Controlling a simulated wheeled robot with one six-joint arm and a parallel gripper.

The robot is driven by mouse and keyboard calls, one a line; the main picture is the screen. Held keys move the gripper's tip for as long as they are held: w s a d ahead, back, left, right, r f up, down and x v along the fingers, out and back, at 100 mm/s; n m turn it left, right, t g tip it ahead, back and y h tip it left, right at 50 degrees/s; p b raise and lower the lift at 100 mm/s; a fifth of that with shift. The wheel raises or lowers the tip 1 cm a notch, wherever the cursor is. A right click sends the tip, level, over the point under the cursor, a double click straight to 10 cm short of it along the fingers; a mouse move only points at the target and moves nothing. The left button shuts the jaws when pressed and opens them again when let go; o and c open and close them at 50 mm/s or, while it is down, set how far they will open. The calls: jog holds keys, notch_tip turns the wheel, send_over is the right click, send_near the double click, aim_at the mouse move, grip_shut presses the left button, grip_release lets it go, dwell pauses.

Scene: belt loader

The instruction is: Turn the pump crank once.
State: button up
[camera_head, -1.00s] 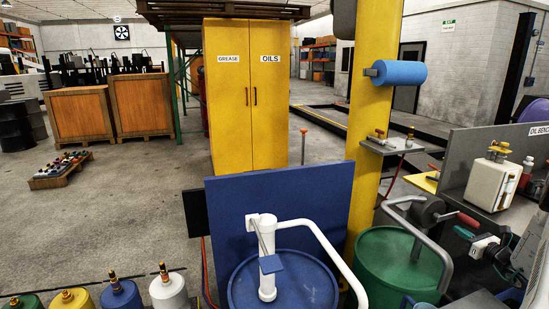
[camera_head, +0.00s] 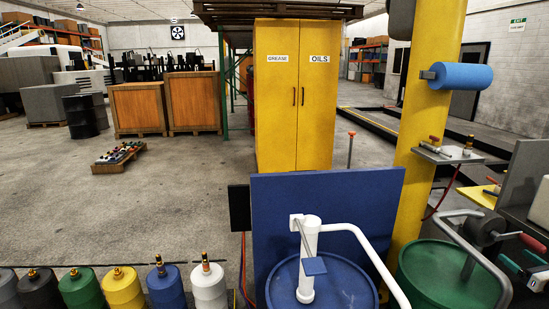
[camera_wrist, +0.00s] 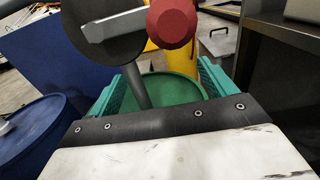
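The pump crank shows on the green drum (camera_head: 447,277) in the head view, with a dark round body (camera_head: 486,231) and a red handle (camera_head: 534,243) pointing right. In the wrist view the dark disc (camera_wrist: 97,42), a pale crank arm (camera_wrist: 112,26) and the red handle (camera_wrist: 172,22) seen end-on are at the top. My gripper (camera_head: 516,257) is at the right edge of the head view, just below the handle. In the wrist view its two green fingers (camera_wrist: 162,82) stand wide apart, with the green drum top seen between them. The handle appears beyond the fingertips, not gripped.
A blue drum (camera_head: 340,288) with a white pump (camera_head: 309,258) stands left of the green drum, before a blue panel (camera_head: 335,195). A yellow post (camera_head: 428,130) rises behind. A grey bench (camera_wrist: 285,30) is close on the right in the wrist view. Several small coloured drums stand at lower left.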

jog(key=shift+o, duration=1.1)
jog(key=s, duration=1)
jog(key=shift+d, duration=0.35)
